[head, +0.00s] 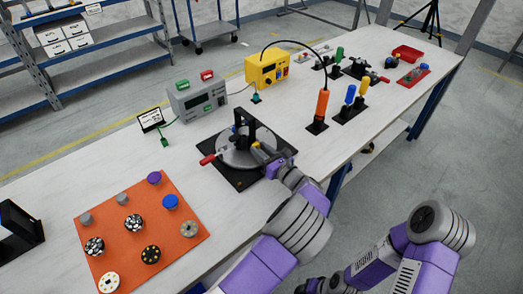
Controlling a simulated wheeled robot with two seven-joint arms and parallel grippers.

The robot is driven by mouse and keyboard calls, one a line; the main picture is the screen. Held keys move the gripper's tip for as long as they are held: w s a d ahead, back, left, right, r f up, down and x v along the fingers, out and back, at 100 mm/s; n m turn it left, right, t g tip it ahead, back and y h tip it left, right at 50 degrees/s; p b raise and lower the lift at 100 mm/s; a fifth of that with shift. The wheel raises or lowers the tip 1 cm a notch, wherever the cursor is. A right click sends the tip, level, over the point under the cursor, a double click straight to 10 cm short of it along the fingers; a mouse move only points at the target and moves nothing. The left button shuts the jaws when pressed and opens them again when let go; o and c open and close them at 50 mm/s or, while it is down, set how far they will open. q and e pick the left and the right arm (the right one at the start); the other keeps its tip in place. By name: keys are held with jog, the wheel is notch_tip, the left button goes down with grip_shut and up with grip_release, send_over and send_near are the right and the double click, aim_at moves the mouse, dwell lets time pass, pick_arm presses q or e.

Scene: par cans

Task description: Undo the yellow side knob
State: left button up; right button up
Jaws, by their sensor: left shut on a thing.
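A fixture with a round grey plate (233,157) and a black upright frame (239,117) stands on a black base (240,184) in the middle of the table. A lever with a red grip (207,159) sticks out on its left. The yellow side knob (256,145) shows as a small yellow bit at the fixture's right side, mostly hidden by my gripper. My left gripper (264,154) is at the knob and shut on it; its fingertips are small and partly hidden.
An orange mat (180,228) with several round parts lies at the left. A grey meter box (198,101) and a yellow box (267,69) stand behind the fixture. An orange-handled tool (322,104) and blue- and yellow-handled tools (349,95) stand to the right.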

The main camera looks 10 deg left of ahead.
pick_arm(q)
jog(key=shift+n, duration=0.5)
jog(key=n, duration=0.4)
jog(key=o, duration=1.1)
jog(key=shift+c, duration=0.2)
jog(key=p+v, duration=0.2)
jog(key=v, duration=0.4)
jog(key=shift+s+d, duration=0.2)
jog(key=shift+d, duration=0.05)
jog(key=shift+s+d, duration=0.35)
